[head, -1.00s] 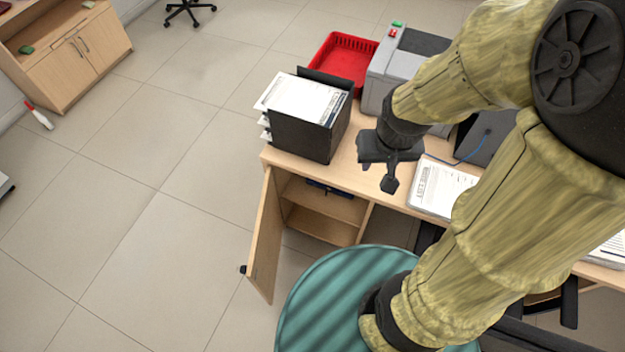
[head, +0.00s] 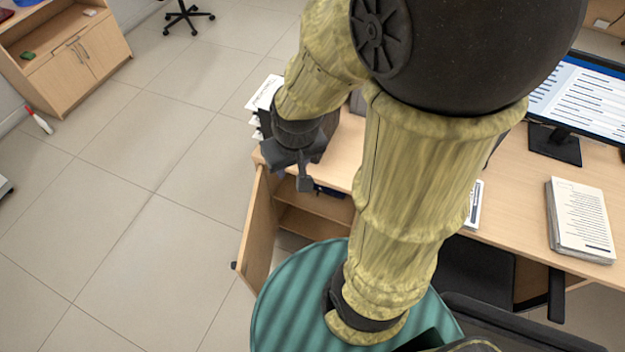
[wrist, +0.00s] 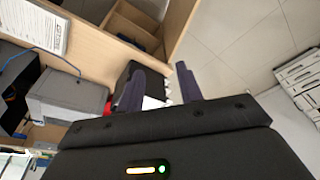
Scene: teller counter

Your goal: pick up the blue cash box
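A dark blue item, seemingly the blue cash box (head: 330,192), shows as a small strip on the upper shelf of the open cabinet (head: 312,226) under the counter. Most of it is hidden by the countertop and by my arm. My gripper (head: 288,172) hangs near the cabinet's top left corner, beside the black file holder, and looks above the shelf. In the wrist view my gripper (wrist: 160,88) has its two fingers apart with nothing held between them.
The cabinet door (head: 256,225) stands open to the left. The black file holder (wrist: 132,76) with papers, the red tray (wrist: 107,106) and a grey machine (wrist: 65,95) stand on the counter. A monitor (head: 582,95) is at right.

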